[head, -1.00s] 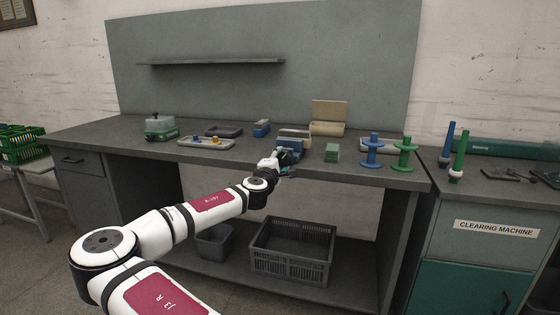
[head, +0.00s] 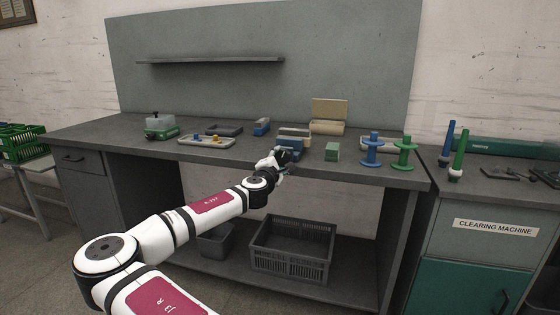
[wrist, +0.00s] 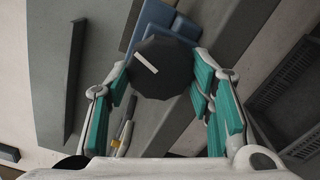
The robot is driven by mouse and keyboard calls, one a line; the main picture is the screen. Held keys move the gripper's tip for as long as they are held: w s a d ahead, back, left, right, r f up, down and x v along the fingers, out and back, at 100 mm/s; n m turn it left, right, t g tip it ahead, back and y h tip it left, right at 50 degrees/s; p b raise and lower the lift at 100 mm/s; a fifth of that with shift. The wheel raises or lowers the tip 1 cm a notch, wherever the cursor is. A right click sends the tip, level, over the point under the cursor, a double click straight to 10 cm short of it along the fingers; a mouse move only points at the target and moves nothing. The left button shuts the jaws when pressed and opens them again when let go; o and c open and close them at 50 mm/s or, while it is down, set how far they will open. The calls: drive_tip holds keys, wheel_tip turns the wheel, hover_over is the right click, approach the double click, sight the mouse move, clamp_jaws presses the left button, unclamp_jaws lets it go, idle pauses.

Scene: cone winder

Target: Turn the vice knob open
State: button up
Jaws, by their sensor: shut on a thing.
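The vice (head: 291,142) is a blue block-like body at the front of the workbench, partly hidden behind my gripper. The blue vice body (wrist: 160,25) shows just behind the knob in the wrist view. My gripper (wrist: 163,80) has its teal-padded fingers on either side of the knob, shut on it. In the head view my gripper (head: 280,157) reaches the vice from the front.
A green block (head: 332,152) and blue (head: 371,150) and green (head: 403,153) spools stand to the right on the bench. A tray (head: 207,142) with small parts lies to the left. A dark crate (head: 291,250) sits below the bench.

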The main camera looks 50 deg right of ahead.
drive_tip(key=o, duration=1.2)
drive_tip(key=shift+c, duration=0.2)
drive_tip(key=v, duration=1.2)
drive_tip(key=shift+f, duration=0.1)
